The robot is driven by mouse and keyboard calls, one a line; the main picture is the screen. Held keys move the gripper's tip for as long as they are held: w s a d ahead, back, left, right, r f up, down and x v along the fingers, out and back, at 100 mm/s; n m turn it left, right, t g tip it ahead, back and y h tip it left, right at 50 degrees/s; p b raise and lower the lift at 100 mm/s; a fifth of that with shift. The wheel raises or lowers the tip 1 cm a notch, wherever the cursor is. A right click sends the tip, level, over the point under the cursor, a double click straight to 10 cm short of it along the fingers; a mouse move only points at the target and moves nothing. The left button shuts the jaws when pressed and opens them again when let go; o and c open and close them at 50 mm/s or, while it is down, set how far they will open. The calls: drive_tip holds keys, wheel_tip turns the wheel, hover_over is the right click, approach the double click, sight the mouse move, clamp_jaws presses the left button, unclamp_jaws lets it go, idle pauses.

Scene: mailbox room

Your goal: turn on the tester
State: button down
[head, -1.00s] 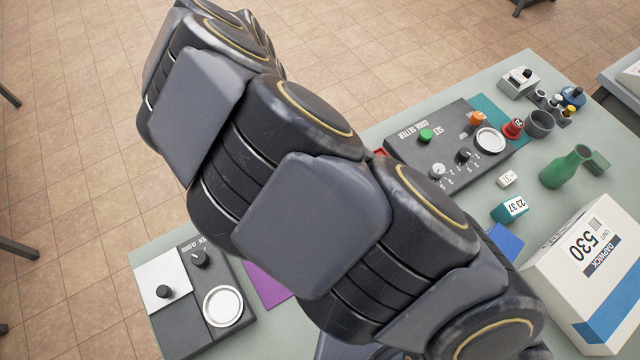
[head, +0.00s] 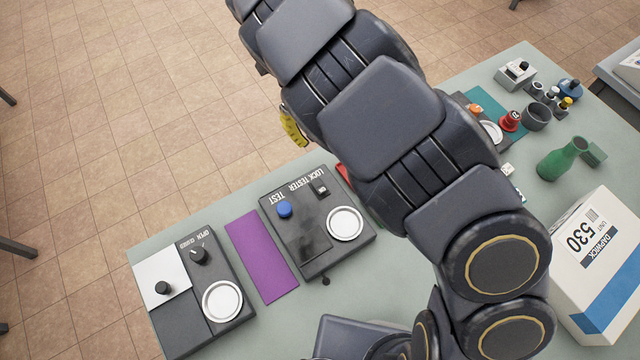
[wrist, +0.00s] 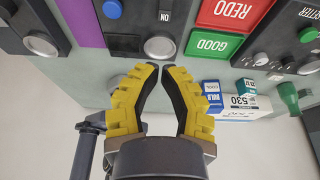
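The lock tester (head: 318,245) is a dark box on the table, with a blue TEST button (head: 284,209), a small switch (head: 320,188) marked ON, a dark window and a round pale plate (head: 345,223). In the wrist view the tester (wrist: 130,22) is at the top, partly cut off, with its ON label just above the plate. I cannot tell the switch's position.
A purple mat (head: 262,257) and another dark device (head: 205,290) lie left of the tester. Red REDO (wrist: 230,12) and green GOOD (wrist: 212,45) trays are beside it.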

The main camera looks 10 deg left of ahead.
sight(319, 190)
drive_tip(key=x, duration=1.3)
drive_tip(key=shift+s+f, duration=0.1)
drive_tip(key=shift+f, duration=0.4)
drive_tip(key=shift+a+f+y, duration=0.1)
drive_tip(key=shift+f+y, duration=0.05)
drive_tip(key=shift+y, duration=0.25)
drive_tip(key=shift+f+t+y, duration=0.15)
drive_tip(key=shift+t+y, duration=0.25)
drive_tip(key=shift+t, duration=0.2)
drive_tip(key=shift+w+a, duration=0.1)
drive_tip(key=shift+w, duration=0.2)
